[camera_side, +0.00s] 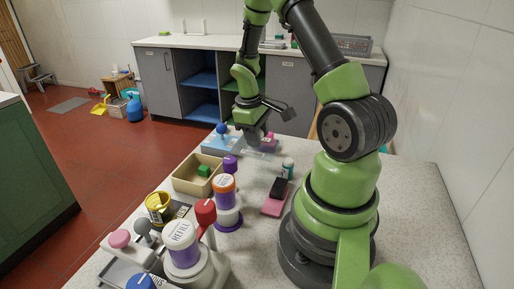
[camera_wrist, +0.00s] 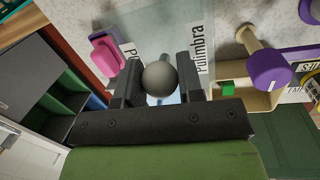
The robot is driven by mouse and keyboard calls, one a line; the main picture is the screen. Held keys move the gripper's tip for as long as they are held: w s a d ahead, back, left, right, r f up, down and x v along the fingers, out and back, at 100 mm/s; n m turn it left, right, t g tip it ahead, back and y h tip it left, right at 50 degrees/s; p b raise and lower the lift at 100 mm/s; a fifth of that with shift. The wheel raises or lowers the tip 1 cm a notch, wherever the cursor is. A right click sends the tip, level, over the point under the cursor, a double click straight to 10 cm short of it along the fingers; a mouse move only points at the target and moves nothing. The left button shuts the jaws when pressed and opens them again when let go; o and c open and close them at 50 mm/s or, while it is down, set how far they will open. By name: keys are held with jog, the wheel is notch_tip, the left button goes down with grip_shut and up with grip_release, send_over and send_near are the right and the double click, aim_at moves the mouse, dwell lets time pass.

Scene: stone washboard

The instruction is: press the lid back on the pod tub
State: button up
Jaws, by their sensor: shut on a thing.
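My gripper (camera_side: 257,138) is at the back of the worktop, pointing down. In the wrist view its two dark fingers (camera_wrist: 160,85) are shut on a round grey knob (camera_wrist: 160,79). Behind the knob is a pale, see-through bluish panel (camera_wrist: 168,30), which looks like the lid; a clear flat edge also shows below the gripper in the side view (camera_side: 264,154). White labels, one reading "Puimbra" (camera_wrist: 203,52), flank it. I cannot tell which container is the pod tub, nor whether the lid touches it.
A pink item (camera_wrist: 104,55) is close beside the gripper. A light blue tray with a blue knob (camera_side: 221,129) stands left of it. A tan box (camera_side: 187,181) holds a green block (camera_side: 204,171).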

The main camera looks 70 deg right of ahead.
notch_tip(320, 180, up, 10)
jog(key=shift+f, duration=0.1)
jog(key=shift+w+a+r+n, duration=0.15)
jog(key=shift+w+r+n, duration=0.1)
jog(key=shift+n, duration=0.05)
jog(key=w+a+n+t, duration=0.3)
jog(key=w+a+n, duration=0.75)
jog(key=n, duration=0.65)
jog(key=shift+w+d+f, duration=0.15)
jog(key=shift+f, duration=1.8)
jog(key=shift+w+d+f, duration=0.1)
jog(key=shift+w+f, duration=0.1)
jog(key=shift+f, duration=1.7)
jog(key=shift+w+d+f, duration=0.15)
jog(key=shift+f, duration=1.8)
jog(key=shift+f, duration=0.15)
